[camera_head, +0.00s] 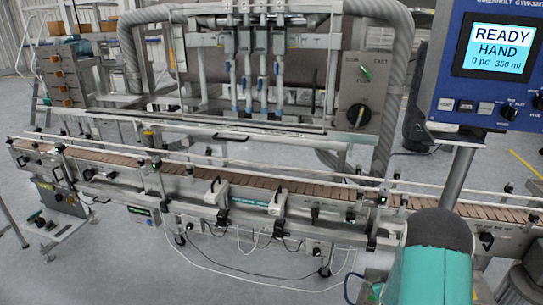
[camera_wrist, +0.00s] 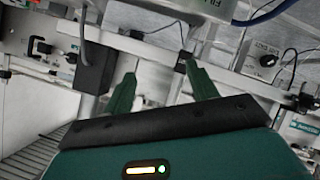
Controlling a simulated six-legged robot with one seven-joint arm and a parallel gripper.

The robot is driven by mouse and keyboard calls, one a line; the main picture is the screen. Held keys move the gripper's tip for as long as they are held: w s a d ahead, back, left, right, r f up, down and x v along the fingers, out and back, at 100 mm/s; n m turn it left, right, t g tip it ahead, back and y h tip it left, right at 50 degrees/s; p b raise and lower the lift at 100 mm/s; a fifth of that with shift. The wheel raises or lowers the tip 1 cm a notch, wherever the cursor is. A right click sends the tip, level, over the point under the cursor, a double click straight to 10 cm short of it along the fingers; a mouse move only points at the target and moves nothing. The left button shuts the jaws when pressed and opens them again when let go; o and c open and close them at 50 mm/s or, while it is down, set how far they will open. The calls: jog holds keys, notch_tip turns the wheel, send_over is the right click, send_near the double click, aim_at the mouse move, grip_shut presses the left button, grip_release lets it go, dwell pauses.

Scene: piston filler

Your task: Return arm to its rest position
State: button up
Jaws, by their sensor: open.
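My gripper (camera_wrist: 160,95) shows in the wrist view as two green fingers spread well apart, with nothing between them. The wrist view is tilted, and behind the fingers are grey machine rails and brackets. In the head view my teal and dark arm (camera_head: 432,262) rises at the bottom right, in front of the right part of the conveyor. The gripper's fingers cannot be made out in the head view.
A piston filler with several nozzles (camera_head: 262,70) stands behind a long brown-slatted conveyor (camera_head: 250,187) with guide rails. A blue control panel (camera_head: 488,65) reads READY HAND, 0 pc, 350 ml. A knob box (camera_head: 362,95) is left of it. Grey floor (camera_head: 130,270) is open at the front left.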

jog(key=s+a+r+g+y, duration=0.1)
jog(key=s+a+r, duration=0.1)
jog(key=a+r, duration=0.5)
jog(key=s+a+r+m+g+y, duration=0.1)
jog(key=s+a+r, duration=0.25)
jog(key=r, duration=0.65)
jog(key=s+a+r+y, duration=0.2)
jog(key=a+r, duration=0.4)
jog(key=r, duration=0.3)
jog(key=s+a+r+g, duration=0.1)
jog(key=s+a+r, duration=0.3)
jog(key=s, duration=0.8)
jog(key=s+a+r+g+y, duration=0.1)
jog(key=s+a+r, duration=0.4)
jog(key=s, duration=0.7)
jog(key=shift+a+m+g, duration=0.3)
jog(key=shift+a+g, duration=0.05)
jog(key=shift+g, duration=0.45)
